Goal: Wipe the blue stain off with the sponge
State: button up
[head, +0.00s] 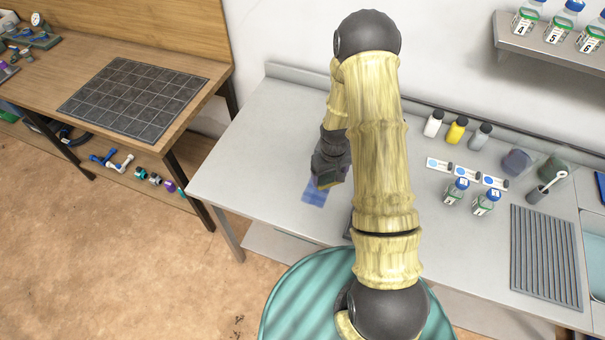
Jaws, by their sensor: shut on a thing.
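A blue stain (314,196) lies on the left part of the grey worktop, towards its front edge. My gripper (328,181) is over the stain's upper right side, pointing down. It is shut on the sponge (327,182), of which only a small dark and yellowish bit shows below the fingers. The sponge is at or just above the worktop; I cannot tell if it touches. My arm hides part of the worktop to the right of the stain.
Small bottles (457,130) stand along the back of the worktop (250,150). Two labelled bottles (456,191) and a ridged grey mat (543,255) are to the right. A wooden bench (50,72) stands left, across a gap. The worktop left of the stain is clear.

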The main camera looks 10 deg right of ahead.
jog(key=shift+d, duration=0.15)
jog(key=shift+m, duration=0.9)
jog(key=a+f+b, duration=0.2)
jog(key=a+f, duration=0.1)
jog(key=a+f+b, duration=0.1)
jog(key=f, duration=0.1)
jog(key=shift+w+a+b, duration=0.35)
jog(key=shift+w+b, duration=0.05)
jog(key=shift+a, duration=0.2)
jog(key=shift+d+r, duration=0.1)
